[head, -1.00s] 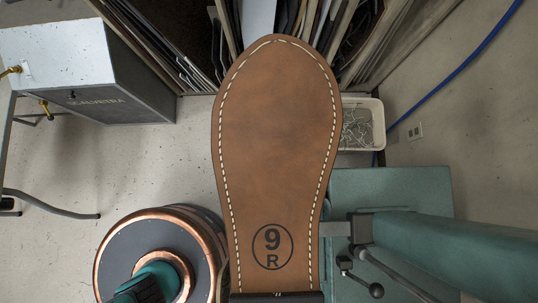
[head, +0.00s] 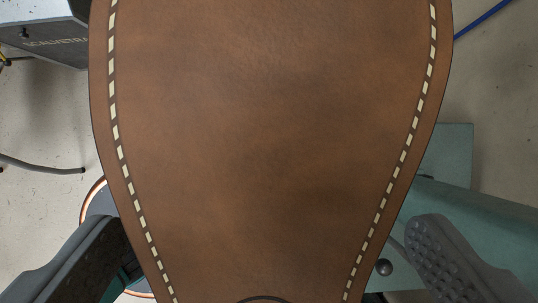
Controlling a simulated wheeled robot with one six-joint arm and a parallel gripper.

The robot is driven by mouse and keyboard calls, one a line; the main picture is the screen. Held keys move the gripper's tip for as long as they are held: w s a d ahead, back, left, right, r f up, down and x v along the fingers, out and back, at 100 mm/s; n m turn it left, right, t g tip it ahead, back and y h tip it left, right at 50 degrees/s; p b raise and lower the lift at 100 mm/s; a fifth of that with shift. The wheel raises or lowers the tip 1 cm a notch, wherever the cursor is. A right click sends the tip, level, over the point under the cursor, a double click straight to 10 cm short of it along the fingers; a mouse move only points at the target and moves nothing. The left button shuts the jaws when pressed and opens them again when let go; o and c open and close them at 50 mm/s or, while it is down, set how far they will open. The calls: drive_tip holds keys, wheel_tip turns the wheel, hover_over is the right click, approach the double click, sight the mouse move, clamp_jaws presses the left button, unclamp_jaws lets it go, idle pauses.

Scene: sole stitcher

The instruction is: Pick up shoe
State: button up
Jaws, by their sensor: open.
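The shoe (head: 265,140) shows its brown leather sole, with a line of pale stitches along each edge. It fills the middle of the head view from top to bottom, and its toe end and heel run out of frame. The top of a dark printed circle shows at the bottom edge. My gripper (head: 270,245) is open, with one dark finger at the lower left and one at the lower right. The fingers stand on either side of the sole's narrower part. I cannot tell whether they touch it.
A green machine (head: 480,225) with a thick arm stands at the right, partly behind the right finger. A grey box (head: 45,35) is at the upper left. A copper-rimmed round part (head: 95,198) shows behind the left finger. A blue cable (head: 483,20) lies at the upper right.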

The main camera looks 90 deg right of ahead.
drive_tip(key=shift+x, duration=2.6)
drive_tip(key=shift+a, duration=0.1)
drive_tip(key=shift+c, duration=0.4)
drive_tip(key=c, duration=1.1)
